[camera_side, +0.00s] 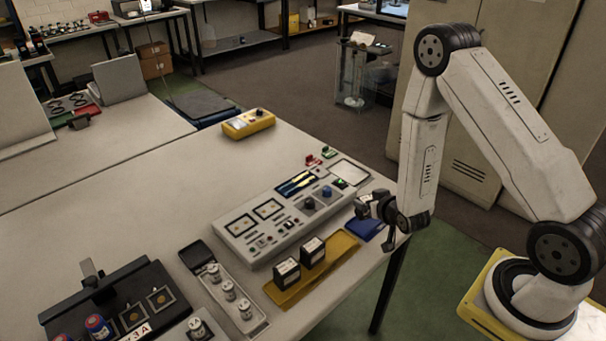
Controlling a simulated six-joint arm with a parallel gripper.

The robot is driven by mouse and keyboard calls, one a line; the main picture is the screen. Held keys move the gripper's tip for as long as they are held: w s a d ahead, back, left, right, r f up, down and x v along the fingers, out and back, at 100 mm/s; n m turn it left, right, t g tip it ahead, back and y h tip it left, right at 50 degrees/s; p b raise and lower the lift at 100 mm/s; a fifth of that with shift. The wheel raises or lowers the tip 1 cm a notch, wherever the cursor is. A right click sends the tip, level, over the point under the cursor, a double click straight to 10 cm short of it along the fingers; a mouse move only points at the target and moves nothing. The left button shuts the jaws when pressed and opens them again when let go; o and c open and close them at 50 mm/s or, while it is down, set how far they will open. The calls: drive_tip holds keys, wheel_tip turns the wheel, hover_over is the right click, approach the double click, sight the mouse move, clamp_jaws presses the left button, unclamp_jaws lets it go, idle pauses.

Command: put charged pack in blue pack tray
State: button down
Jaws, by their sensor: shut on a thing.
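My gripper (378,208) is at the right edge of the table, seen small and dark. It is shut on a small dark block (362,208), apparently a pack, held just above the blue pack tray (364,231). The gripper and block partly hide the tray, and I cannot tell whether the block touches it. Two black packs with pale labelled faces, a left one (287,273) and a right one (313,250), stand upright in the yellow tray (322,270) left of the blue tray.
A grey control panel (282,225) with knobs and dials stands behind the trays. A grey holder (222,290) with several small cylinders lies left of the yellow tray. A black fixture (120,300) is at the lower left. A yellow meter (248,123) sits far back; the table's middle is clear.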

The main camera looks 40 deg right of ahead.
drive_tip(key=shift+f, duration=1.45)
drive_tip(key=shift+f, duration=0.15)
unclamp_jaws()
drive_tip(key=v, duration=0.7)
drive_tip(key=shift+s+r, duration=0.25)
